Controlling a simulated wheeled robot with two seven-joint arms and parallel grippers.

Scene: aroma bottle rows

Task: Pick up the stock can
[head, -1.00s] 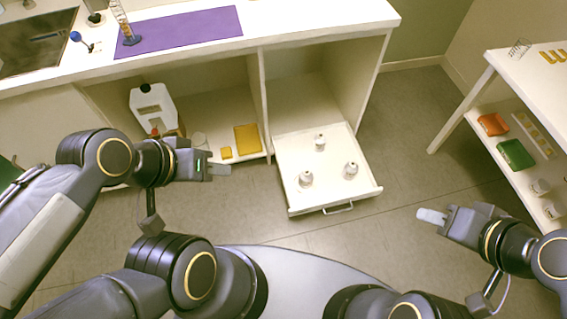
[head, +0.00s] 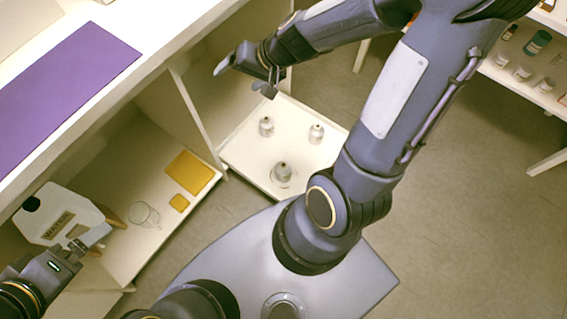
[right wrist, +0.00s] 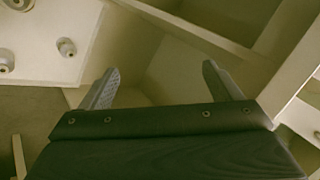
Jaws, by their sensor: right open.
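Three small whitish cans with knobbed tops stand upright in the pulled-out white drawer: a back-left can (head: 266,127), a right can (head: 316,134) and a front can (head: 283,174). I cannot tell which is the stock can. My right gripper (head: 245,80) is open and empty, above and behind the drawer near the cabinet opening. In the right wrist view its spread fingers (right wrist: 158,80) have nothing between them, and one can (right wrist: 66,47) shows to their left. My left gripper (head: 92,240) is at the lower left in front of the water jug; its jaw gap is unclear.
The drawer (head: 240,160) sticks out from the cabinet. A purple mat (head: 62,85) lies on the counter. The lower shelf holds a water jug (head: 58,215), a glass beaker (head: 143,215) and yellow boxes (head: 190,172). A shelf with bottles (head: 538,42) stands at the upper right.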

